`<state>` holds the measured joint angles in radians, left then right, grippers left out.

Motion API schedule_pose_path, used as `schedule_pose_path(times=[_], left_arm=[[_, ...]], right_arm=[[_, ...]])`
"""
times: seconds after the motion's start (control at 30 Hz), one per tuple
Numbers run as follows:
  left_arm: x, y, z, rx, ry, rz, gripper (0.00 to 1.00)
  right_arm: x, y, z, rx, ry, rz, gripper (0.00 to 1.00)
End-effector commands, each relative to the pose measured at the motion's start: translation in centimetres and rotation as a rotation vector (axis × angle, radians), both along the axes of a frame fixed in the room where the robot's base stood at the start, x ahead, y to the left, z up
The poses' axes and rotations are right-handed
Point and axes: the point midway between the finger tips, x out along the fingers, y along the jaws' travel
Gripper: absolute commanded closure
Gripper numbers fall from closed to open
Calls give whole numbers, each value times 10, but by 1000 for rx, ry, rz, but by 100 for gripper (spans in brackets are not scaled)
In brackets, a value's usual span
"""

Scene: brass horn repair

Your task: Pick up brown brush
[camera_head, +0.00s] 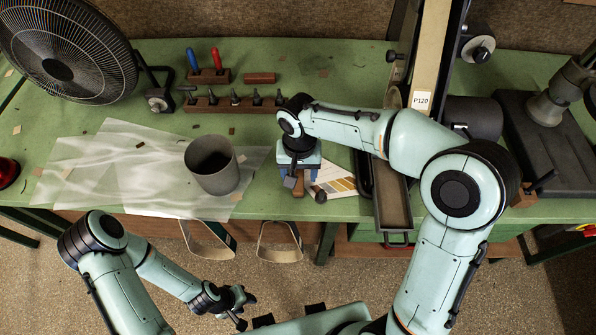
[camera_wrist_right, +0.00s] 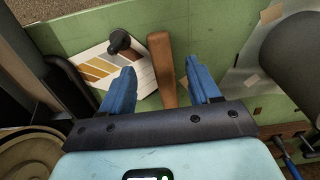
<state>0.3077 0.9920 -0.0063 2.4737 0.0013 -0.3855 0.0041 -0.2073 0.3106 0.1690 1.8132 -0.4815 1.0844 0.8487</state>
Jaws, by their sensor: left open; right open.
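A brown wooden bar (camera_wrist_right: 163,75) lies on the green bench, between the spread fingers of my right gripper (camera_wrist_right: 160,66) in the right wrist view. It looks like the brown brush, but I see no bristles. In the head view my right gripper (camera_head: 299,176) points down over it and hides most of it; a brown end (camera_head: 299,188) shows below the fingers. My right gripper is open; I cannot tell how far its tips are above the bench. My left gripper (camera_head: 240,306) is open and empty, in front of the bench.
A dark-knobbed tool (camera_wrist_right: 121,41) lies beside the bar on a color-striped card (camera_wrist_right: 98,68). A grey cup (camera_head: 213,178) stands on translucent sheets to the left. A dark tray (camera_head: 392,205) is just right of the right gripper. Tool racks (camera_head: 228,104) stand behind.

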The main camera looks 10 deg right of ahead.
Motion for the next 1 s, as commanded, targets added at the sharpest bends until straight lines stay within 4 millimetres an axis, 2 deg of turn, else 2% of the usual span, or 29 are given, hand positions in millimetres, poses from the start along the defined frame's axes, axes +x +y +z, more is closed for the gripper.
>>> schedule_pose_path(times=[0.27,0.5,0.6,0.83,1.0], left_arm=[[0,0,0,0,-1,-1,57],[0,0,0,0,-1,-1,57],[0,0,0,0,-1,-1,57],[0,0,0,0,-1,-1,57],[0,0,0,0,-1,-1,57]], right_arm=[[-1,0,-23,0,2,2,38],[-3,2,-58,1,2,1,38],[-3,2,-64,0,1,1,38],[-3,2,-65,1,-1,1,38],[-3,2,-64,1,-1,1,94]])
